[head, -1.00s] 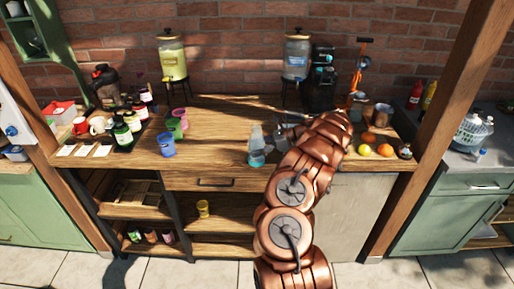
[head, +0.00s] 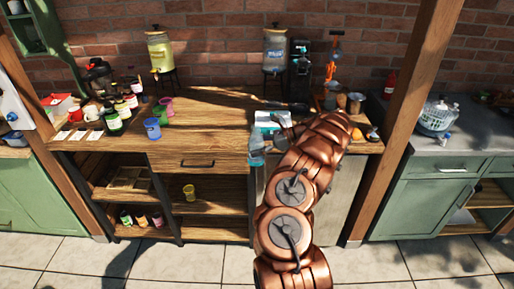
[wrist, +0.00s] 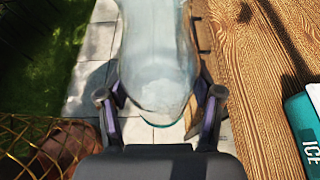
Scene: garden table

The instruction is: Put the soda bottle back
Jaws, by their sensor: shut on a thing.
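A clear bluish soda bottle (head: 257,151) is at the front edge of the wooden table (head: 205,125) in the head view. In the wrist view the bottle (wrist: 158,60) fills the upper middle, between the two dark fingers of my gripper (wrist: 160,105). My gripper is shut on it. Floor tiles show behind the bottle, so it is held out past the table's edge. In the head view my own arm hides most of the gripper.
A white and teal box marked ICE (wrist: 305,120) lies on the table to the right of the bottle. Two drink dispensers (head: 160,52) (head: 276,48) stand at the back. Coloured cups (head: 153,128) stand at the left. The table's middle is clear.

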